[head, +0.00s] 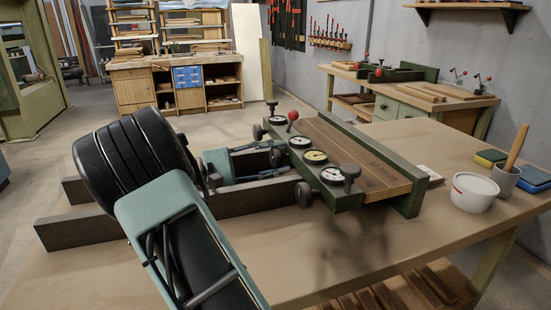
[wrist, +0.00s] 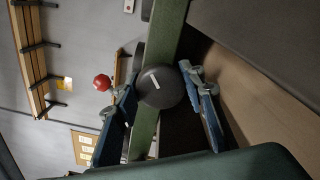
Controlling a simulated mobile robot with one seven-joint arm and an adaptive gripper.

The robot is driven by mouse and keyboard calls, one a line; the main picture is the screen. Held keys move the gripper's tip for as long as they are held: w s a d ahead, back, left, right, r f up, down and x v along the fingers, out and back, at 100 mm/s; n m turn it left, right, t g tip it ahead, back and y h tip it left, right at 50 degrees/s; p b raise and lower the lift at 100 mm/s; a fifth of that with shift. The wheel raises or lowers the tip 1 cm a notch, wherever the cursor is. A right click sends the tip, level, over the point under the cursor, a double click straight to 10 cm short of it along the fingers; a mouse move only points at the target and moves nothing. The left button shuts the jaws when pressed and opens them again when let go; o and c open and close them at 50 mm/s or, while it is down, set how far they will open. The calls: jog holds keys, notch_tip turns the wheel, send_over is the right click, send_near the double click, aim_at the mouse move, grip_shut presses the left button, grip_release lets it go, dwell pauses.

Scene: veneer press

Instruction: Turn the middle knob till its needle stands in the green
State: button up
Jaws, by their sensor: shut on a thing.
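The needles and any green band are too small to make out. My gripper (head: 278,160) reaches the press's near side, between two outer black knobs, one at the left (head: 258,132) and one at the right (head: 304,195). In the wrist view my gripper (wrist: 167,100) is shut on the dark round middle knob (wrist: 160,86), which bears a white mark. In the head view the gripper hides this knob.
A red-ball lever (head: 292,115) and upright black knobs stand on the press frame. A white tub (head: 473,192), a grey cup (head: 505,178) with a wooden handle and some pads stand at the bench's right.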

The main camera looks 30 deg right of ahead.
jog(key=o, duration=1.2)
jog(key=shift+a, duration=0.1)
jog(key=v, duration=1.1)
jog(key=shift+a+f, duration=0.1)
jog(key=shift+a, duration=0.3)
